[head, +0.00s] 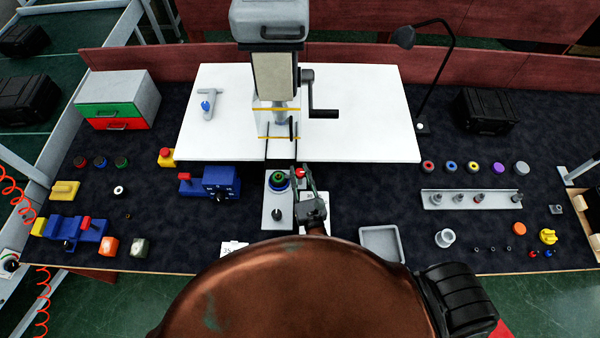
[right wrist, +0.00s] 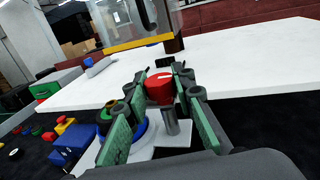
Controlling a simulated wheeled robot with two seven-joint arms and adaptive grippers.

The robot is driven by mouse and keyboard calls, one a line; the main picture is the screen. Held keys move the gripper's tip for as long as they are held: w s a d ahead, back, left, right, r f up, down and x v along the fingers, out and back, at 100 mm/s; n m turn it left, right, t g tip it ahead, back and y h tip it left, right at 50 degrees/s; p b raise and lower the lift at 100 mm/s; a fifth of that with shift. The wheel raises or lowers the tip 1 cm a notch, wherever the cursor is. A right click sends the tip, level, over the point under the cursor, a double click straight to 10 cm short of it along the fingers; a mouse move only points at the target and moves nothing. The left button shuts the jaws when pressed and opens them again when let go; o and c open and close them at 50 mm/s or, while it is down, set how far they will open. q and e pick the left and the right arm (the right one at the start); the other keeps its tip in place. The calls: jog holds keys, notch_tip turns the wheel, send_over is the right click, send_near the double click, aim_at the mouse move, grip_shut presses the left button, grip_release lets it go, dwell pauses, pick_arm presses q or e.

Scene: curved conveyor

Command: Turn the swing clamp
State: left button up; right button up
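A red-topped part on a metal post, which looks like the swing clamp (right wrist: 170,122), stands on a light plate in the right wrist view. Its red head (head: 300,173) also shows in the head view, at the plate's right edge. My right gripper (right wrist: 163,84) has its green finger pads on either side of the red head, with a small gap visible on each side. In the head view my right gripper (head: 303,178) reaches from below over the plate's right edge. Contact cannot be told there. My left gripper is not in view.
A round blue-and-green part (head: 279,181) sits close left of the clamp on the grey plate (head: 269,222). A press with a crank (head: 322,113) stands behind on the white board (head: 375,120). A blue vise-like block (head: 215,183) is left; a grey tray (head: 381,243) is right.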

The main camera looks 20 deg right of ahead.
jog(key=o, duration=0.5)
jog(key=shift+c, duration=0.2)
jog(key=s, duration=1.2)
jog(key=shift+a, duration=0.2)
